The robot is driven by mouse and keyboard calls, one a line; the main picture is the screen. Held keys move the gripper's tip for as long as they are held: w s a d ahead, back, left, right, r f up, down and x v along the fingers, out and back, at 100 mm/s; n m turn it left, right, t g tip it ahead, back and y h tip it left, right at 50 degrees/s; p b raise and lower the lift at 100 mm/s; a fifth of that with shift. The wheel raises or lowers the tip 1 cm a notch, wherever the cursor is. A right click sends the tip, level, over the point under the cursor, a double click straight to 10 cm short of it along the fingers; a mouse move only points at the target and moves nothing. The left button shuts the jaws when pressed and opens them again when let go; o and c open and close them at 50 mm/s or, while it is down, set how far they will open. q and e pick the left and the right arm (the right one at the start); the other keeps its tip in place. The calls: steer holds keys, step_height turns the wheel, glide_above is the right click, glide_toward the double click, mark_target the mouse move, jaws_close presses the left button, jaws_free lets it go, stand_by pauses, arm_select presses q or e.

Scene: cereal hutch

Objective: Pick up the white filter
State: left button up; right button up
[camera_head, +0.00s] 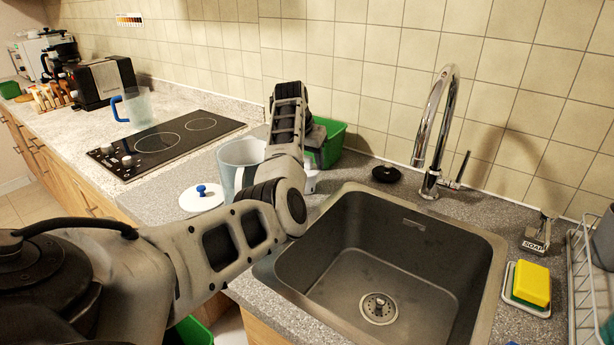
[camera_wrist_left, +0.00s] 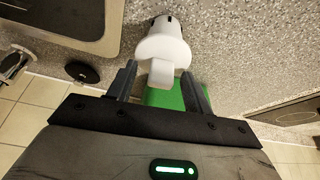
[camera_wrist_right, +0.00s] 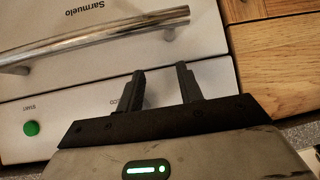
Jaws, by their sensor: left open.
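The white filter (camera_wrist_left: 165,48) stands on the grey speckled counter in the left wrist view, its handle toward me. My left gripper (camera_wrist_left: 157,76) is open, with one finger on each side of the handle and visible gaps between. In the head view my left arm hides most of the filter; only a white sliver (camera_head: 311,181) shows beside the wrist. My right gripper (camera_wrist_right: 160,70) is open and empty in front of a white appliance front (camera_wrist_right: 90,85).
A green bin (camera_head: 330,146) stands behind the arm. A clear pitcher (camera_head: 236,160) and a white lid with blue knob (camera_head: 202,194) lie to the left. The sink (camera_head: 345,280), faucet (camera_head: 432,130) and black lid (camera_head: 387,173) are to the right.

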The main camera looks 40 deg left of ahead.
arm_select(q)
jaws_close()
steer(key=shift+r, duration=0.15)
step_height(320, 180, up, 10)
steer(key=shift+f+b, duration=0.1)
steer(key=shift+b, duration=0.6)
